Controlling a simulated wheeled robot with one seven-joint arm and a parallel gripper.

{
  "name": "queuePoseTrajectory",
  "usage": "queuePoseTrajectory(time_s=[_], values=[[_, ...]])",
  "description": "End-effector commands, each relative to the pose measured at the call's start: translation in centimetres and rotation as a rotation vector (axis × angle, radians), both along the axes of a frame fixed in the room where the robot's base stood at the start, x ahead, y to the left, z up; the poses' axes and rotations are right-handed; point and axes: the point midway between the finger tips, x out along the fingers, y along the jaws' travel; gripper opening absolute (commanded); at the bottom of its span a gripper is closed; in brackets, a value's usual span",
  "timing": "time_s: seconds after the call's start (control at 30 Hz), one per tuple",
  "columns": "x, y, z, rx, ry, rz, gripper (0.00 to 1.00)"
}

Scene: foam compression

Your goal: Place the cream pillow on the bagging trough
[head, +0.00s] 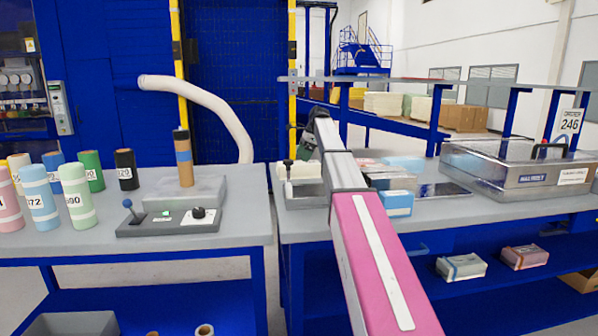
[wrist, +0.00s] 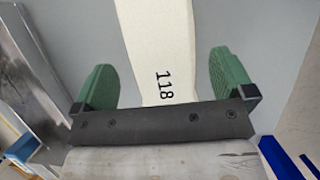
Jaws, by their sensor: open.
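The cream pillow (wrist: 158,45), marked 118, lies lengthwise between the two green fingers of my gripper (wrist: 170,85) in the wrist view. My gripper is open, with a finger on each side and grey surface showing between each finger and the pillow. In the head view my gripper (head: 308,146) is small and partly hidden by my arm, over the back of the right-hand table. A cream shape (head: 300,171) shows just below it; I cannot tell whether it is the same pillow. I cannot identify the bagging trough for certain.
A grey tray (head: 306,197) stands below the cream shape. Blue-and-white packs (head: 397,204) lie close to the right of my arm, and a large metal machine (head: 515,168) stands further right. Coloured rolls (head: 75,195) and a control box (head: 172,221) stand on the left table.

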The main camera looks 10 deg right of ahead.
Motion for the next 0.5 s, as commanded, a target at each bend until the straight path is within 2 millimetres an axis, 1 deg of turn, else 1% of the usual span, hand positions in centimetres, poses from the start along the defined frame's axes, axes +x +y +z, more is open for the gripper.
queuePoseTrajectory(time_s=[0.1,0.23,0.33,0.5], values=[[-0.3,0.9,-1.7,0.0,0.002,0.001,1.0],[-0.2,1.5,-3.1,0.0,0.001,-0.001,1.0],[-0.2,1.7,-3.5,0.0,0.001,-0.001,1.0],[-0.1,1.7,-3.5,0.0,0.0,0.0,1.0]])
